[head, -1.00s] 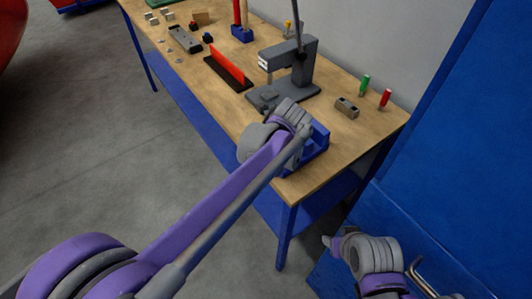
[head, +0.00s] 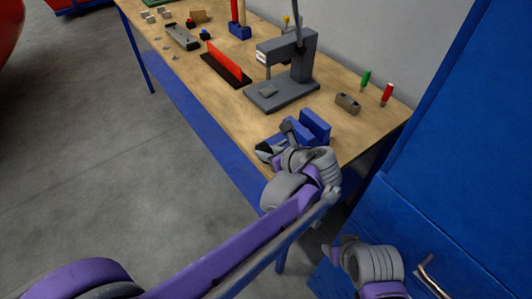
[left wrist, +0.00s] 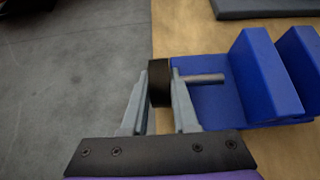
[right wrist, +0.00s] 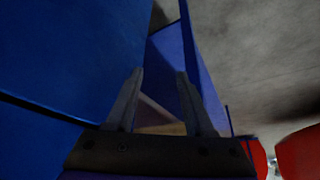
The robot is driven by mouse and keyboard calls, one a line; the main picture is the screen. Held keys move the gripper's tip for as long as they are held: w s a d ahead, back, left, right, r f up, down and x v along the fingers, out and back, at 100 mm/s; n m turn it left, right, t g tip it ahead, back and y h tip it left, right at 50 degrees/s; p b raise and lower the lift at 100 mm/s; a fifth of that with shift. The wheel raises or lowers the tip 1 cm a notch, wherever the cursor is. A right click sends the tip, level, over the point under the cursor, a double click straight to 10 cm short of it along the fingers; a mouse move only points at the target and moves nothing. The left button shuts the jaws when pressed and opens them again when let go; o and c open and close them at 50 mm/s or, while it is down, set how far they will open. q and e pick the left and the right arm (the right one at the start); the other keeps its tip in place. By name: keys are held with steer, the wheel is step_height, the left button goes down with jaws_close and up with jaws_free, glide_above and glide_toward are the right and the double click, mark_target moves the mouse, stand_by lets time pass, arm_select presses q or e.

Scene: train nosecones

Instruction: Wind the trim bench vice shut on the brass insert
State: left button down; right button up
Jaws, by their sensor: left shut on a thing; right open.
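The blue trim bench vice (head: 316,126) sits near the front end of the wooden bench, partly hidden by my left gripper. In the left wrist view its two blue jaws (left wrist: 266,75) stand apart, and a grey screw rod (left wrist: 205,79) runs out of it to a black knob (left wrist: 160,85). My left gripper (head: 277,146) is shut on this knob, one finger on each side. I cannot make out the brass insert. My right gripper (right wrist: 158,78) is open and empty, low beside the bench; in the head view it shows at the bottom right (head: 338,250).
A grey press (head: 285,75) stands behind the vice on the bench (head: 220,95). A brownish block (head: 347,103), a green-handled tool (head: 365,79) and a red one (head: 387,94) lie to the right. A blue panel (head: 455,150) closes off the right side.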

arm_select(q)
steer(key=shift+t, duration=0.3)
steer(key=c, duration=0.7)
jaws_free()
steer(key=v, duration=1.1)
steer(key=shift+d+f, duration=0.1)
steer(key=shift+f, duration=0.05)
